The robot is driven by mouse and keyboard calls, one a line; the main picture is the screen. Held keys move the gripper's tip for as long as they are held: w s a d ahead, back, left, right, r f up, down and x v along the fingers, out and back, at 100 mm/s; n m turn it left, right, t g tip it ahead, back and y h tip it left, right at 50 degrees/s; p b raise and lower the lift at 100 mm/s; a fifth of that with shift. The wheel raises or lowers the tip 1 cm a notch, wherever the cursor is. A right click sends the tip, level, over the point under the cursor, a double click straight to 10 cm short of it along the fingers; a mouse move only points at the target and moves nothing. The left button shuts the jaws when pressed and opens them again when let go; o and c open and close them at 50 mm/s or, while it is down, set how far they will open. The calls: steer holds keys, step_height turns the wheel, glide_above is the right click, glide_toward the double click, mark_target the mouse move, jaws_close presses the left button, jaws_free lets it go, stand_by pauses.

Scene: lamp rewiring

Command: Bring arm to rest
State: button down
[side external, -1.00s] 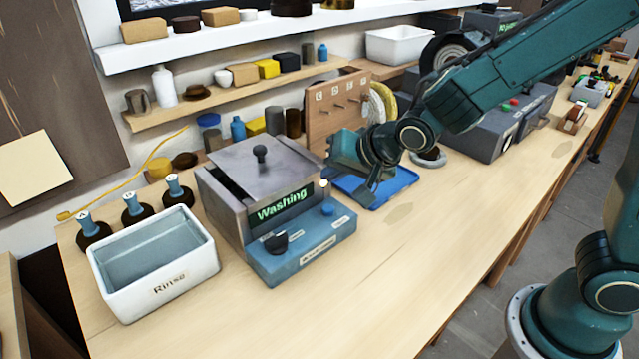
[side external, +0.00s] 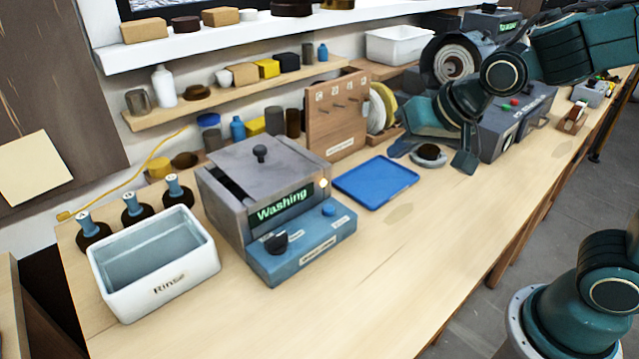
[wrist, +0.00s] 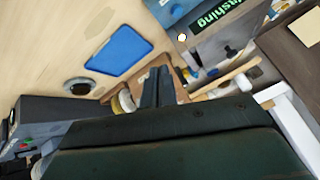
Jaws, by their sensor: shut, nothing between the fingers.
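My gripper (wrist: 158,80) is shut and empty. In the wrist view its dark fingers point toward the back of the bench. In the side view my gripper hangs above the bench, right of the blue tray, near a small round dish (side external: 429,155) with a dark piece in it. The dish also shows in the wrist view (wrist: 78,87). The blue tray (side external: 375,184) lies flat and empty. The washing machine (side external: 262,195) has its lid on, a knob on top and a green "Washing" display. It is well left of my gripper.
A white rinse tub (side external: 155,262) stands front left, with several dark bottles (side external: 132,208) behind it. A wooden hook board (side external: 338,115) and shelves line the back. A grey machine (side external: 505,125) stands on the right, close to my arm. The front of the bench is clear.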

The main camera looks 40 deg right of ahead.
steer(key=s+d+r+n+g, duration=0.1)
steer(key=s+d+n, duration=0.1)
steer(key=s, duration=0.5)
steer(key=s+d+r+n+g, duration=0.1)
steer(key=s+d+r+n, duration=0.1)
steer(key=s, duration=0.6)
steer(key=shift+s+n, duration=0.15)
steer(key=shift+n, duration=0.25)
steer(key=c, duration=2.1)
jaws_free()
steer(key=shift+r, duration=0.1)
